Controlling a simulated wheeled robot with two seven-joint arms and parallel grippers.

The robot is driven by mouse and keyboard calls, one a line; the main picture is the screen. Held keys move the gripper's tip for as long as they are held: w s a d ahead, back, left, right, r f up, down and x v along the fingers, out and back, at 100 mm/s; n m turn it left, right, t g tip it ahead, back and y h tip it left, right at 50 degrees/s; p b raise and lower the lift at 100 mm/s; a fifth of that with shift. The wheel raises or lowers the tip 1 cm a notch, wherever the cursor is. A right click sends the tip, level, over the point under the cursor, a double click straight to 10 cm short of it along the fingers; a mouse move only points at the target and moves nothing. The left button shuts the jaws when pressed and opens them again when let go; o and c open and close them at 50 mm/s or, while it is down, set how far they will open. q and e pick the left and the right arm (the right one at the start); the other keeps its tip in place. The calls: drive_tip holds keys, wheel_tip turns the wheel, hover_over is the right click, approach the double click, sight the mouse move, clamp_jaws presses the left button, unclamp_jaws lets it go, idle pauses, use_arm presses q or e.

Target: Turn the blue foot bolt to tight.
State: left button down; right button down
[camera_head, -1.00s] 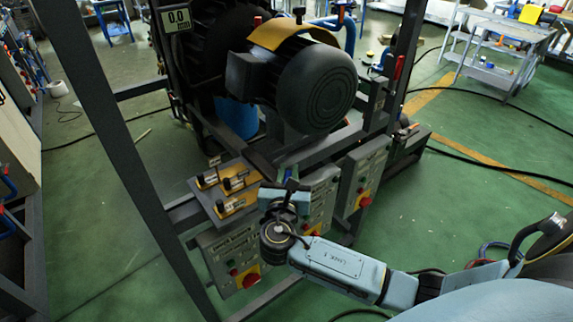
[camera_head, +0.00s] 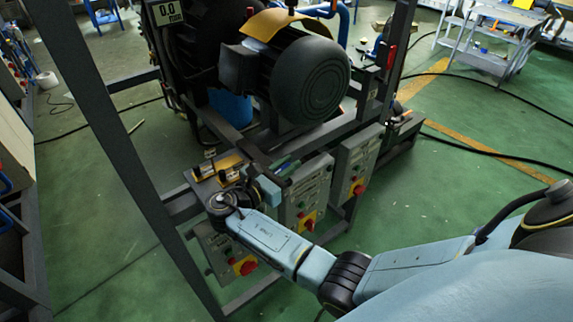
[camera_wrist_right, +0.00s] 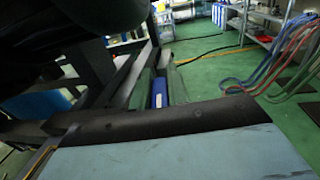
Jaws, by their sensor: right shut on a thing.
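The motor (camera_head: 305,80) is a dark, ribbed cylinder on a dark steel frame (camera_head: 330,128). My right gripper (camera_head: 284,169) is at the front edge of the frame, below the motor. In the right wrist view, the blue foot bolt (camera_wrist_right: 159,93) shows between the two greenish fingers of my right gripper (camera_wrist_right: 160,88). The fingers are shut on it. In the head view the bolt is small and mostly hidden by the gripper, so its tightness cannot be told. My left gripper is not in view.
A shelf with small black-knobbed parts (camera_head: 229,176) lies just left of my right gripper. Control boxes with red knobs (camera_head: 304,195) hang below and right of it. A tall frame post (camera_head: 100,110) stands at left. A display (camera_head: 168,12) reads 0.0.

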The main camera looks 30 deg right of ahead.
sight(288, 165)
idle(0.5)
drive_tip(key=c, duration=1.4)
unclamp_jaws()
drive_tip(key=shift+d, duration=0.1)
drive_tip(key=shift+o, duration=0.2)
wheel_tip(288, 165, up, 10)
drive_tip(key=shift+r+p, duration=0.1)
drive_tip(key=shift+p, duration=0.6)
